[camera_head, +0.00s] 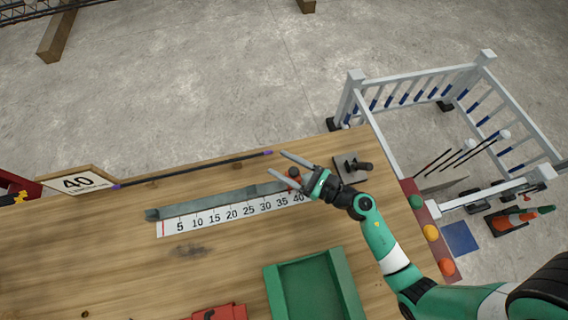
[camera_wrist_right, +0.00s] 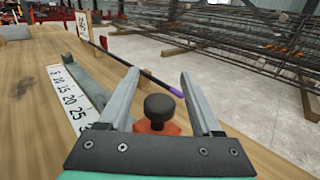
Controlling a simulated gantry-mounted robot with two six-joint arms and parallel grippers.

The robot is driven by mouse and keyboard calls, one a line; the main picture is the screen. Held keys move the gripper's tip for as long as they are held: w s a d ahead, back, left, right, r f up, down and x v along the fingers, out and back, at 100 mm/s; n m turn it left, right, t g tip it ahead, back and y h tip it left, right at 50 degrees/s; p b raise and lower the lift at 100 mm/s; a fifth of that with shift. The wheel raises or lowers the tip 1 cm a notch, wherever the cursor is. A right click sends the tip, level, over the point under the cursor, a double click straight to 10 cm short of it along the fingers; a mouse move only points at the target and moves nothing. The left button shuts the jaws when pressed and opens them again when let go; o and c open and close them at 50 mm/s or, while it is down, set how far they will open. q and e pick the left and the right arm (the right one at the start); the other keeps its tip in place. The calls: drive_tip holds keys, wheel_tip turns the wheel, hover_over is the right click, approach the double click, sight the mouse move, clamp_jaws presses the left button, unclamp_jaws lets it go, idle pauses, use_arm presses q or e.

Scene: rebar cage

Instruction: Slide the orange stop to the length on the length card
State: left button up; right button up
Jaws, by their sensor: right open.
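The length card (camera_head: 77,182) reads 40 and stands at the table's back left. The orange stop (camera_wrist_right: 156,127) has a black knob (camera_wrist_right: 159,107) on top. In the head view the stop (camera_head: 293,184) sits on the grey rail (camera_head: 215,201), near the 35 and 40 marks of the white scale (camera_head: 232,215); my gripper partly hides it. My right gripper (camera_head: 277,163) is open, its fingers reaching over the stop. In the wrist view my right gripper (camera_wrist_right: 159,74) has one finger on each side of the knob, with gaps. My left gripper is out of view.
A dark bar with purple ends (camera_head: 200,169) lies behind the rail. A grey block with a black part (camera_head: 352,167) stands right of the gripper. A green tray (camera_head: 275,290) is at the front. Colored buttons (camera_head: 431,232) line the right edge.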

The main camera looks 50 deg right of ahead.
clamp_jaws()
idle(0.3)
idle(1.1)
